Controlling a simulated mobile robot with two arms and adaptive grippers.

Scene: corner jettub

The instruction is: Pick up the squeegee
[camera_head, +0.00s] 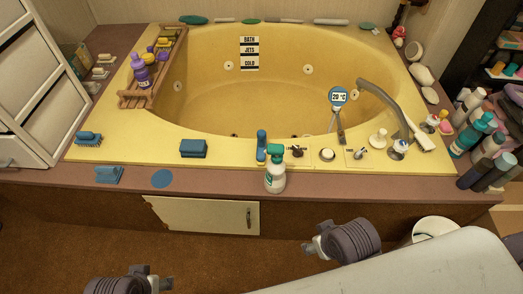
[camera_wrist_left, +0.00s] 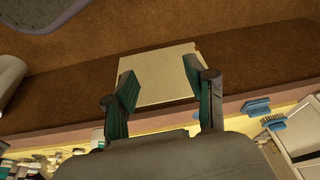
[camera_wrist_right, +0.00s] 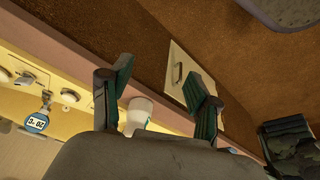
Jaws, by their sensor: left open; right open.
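I cannot tell for sure which thing is the squeegee. A blue upright-looking tool (camera_head: 261,146) is on the tub's front rim, and a blue handled piece (camera_head: 108,174) lies on the brown ledge at front left; either may be it. A blue handled piece also shows in the left wrist view (camera_wrist_left: 256,107). My left gripper (camera_head: 160,278) is low at the bottom left of the head view, apart from the tub. It is open and empty in its wrist view (camera_wrist_left: 158,74). My right gripper (camera_head: 312,242) is in front of the tub, open and empty in its wrist view (camera_wrist_right: 160,74).
The yellow tub (camera_head: 270,100) has a blue block (camera_head: 193,148), a bristled brush (camera_head: 88,138) and a white pump bottle (camera_head: 275,172) at its front. A blue disc (camera_head: 161,178) lies on the ledge. Several bottles (camera_head: 487,145) crowd the right. A cabinet door (camera_head: 208,215) is below.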

